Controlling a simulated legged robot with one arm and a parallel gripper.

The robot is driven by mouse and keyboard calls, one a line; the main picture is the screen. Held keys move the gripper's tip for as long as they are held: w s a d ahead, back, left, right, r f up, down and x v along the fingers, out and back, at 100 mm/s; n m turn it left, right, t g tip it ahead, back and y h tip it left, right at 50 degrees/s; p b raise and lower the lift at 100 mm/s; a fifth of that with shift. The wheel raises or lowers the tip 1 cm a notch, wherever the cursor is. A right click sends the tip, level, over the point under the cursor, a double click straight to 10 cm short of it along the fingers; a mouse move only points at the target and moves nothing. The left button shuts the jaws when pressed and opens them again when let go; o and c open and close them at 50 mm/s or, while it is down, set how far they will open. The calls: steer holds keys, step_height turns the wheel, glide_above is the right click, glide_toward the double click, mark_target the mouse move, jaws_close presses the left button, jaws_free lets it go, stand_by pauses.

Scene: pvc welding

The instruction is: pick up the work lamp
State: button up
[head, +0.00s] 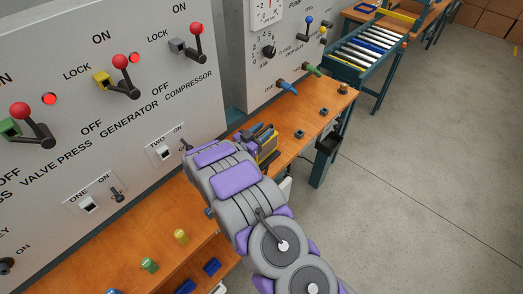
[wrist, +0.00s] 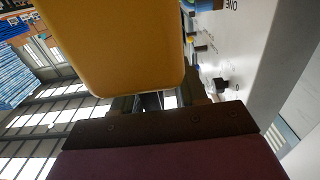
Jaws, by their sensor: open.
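A yellow and dark item (head: 268,147), which looks like the work lamp, is on the wooden bench at the end of my arm. My arm partly hides it in the head view. A large yellow-orange block with rounded corners, likely the same lamp, fills the upper middle of the wrist view (wrist: 115,45), very close to the camera. My gripper (head: 252,134) is open right beside the lamp. I cannot tell whether the jaws stand around it or touch it.
A grey control panel (head: 140,125) with red-knobbed levers stands behind the bench (head: 185,217). Small coloured fittings, including a green one (head: 149,265) and a yellow one (head: 181,236), stand on the bench. A roller conveyor (head: 368,48) is at the back. The floor at right is clear.

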steer(key=shift+w+d+r, duration=0.1)
steer(key=shift+d+r, duration=0.05)
steer(key=shift+d, duration=0.35)
steer(key=shift+a, duration=0.6)
steer(key=c, duration=0.6)
steer(key=shift+c, duration=0.7)
steer(key=shift+d, duration=0.4)
jaws_close()
steer(key=shift+a, duration=0.15)
